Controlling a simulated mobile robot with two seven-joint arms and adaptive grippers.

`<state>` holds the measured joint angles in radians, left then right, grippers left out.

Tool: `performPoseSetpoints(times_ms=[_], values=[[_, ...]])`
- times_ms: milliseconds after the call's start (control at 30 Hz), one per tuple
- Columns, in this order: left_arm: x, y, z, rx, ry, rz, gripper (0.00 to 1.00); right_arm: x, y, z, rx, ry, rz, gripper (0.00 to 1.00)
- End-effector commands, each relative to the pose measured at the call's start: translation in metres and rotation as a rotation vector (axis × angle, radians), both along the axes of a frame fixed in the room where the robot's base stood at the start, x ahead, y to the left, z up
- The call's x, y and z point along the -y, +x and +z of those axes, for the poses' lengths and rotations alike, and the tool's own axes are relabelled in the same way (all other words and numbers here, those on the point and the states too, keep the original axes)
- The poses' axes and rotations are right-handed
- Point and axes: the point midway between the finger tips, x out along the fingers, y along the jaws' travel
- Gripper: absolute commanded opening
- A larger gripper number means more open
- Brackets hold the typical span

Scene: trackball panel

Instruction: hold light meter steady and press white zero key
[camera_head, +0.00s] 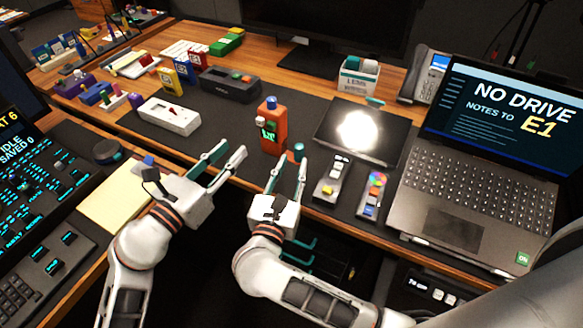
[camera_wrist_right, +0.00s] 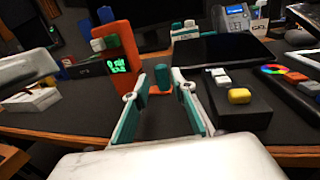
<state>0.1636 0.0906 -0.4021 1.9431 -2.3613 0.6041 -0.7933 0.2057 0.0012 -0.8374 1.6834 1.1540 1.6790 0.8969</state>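The light meter appears to be the upright orange device (camera_head: 272,132) with a blue top and green-lit display, standing near the desk's front edge. In the right wrist view the orange device (camera_wrist_right: 125,52) is just left of my fingers. A small white key (camera_wrist_right: 98,45) shows on its side; whether it is the zero key I cannot tell. My left gripper (camera_head: 235,150) is open and empty, left of the meter and apart from it. My right gripper (camera_head: 288,166) is open and empty in front of the meter, slightly right; its open fingers show in the wrist view (camera_wrist_right: 160,88).
A teal knob (camera_head: 298,149) stands beyond my right fingertips. A white box (camera_head: 169,115) lies left on the dark mat.

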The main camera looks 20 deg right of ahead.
Motion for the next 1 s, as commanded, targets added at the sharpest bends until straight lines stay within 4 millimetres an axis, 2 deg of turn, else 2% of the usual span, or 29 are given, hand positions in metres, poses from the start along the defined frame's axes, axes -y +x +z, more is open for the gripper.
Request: performPoseSetpoints(times_ms=[500, 900, 933, 1000], values=[[0.000, 0.000, 0.000, 0.000, 0.000, 0.000, 0.28, 0.035, 0.056, 0.001, 0.001, -0.004, -0.001, 0.26], [0.000, 0.000, 0.000, 0.000, 0.000, 0.000, 0.28, 0.040, 0.063, 0.000, 0.000, -0.004, -0.001, 0.26], [0.000, 0.000, 0.000, 0.000, 0.000, 0.000, 0.28, 0.040, 0.063, 0.000, 0.000, -0.004, -0.001, 0.23], [0.000, 0.000, 0.000, 0.000, 0.000, 0.000, 0.28, 0.040, 0.063, 0.000, 0.000, -0.004, -0.001, 0.05]])
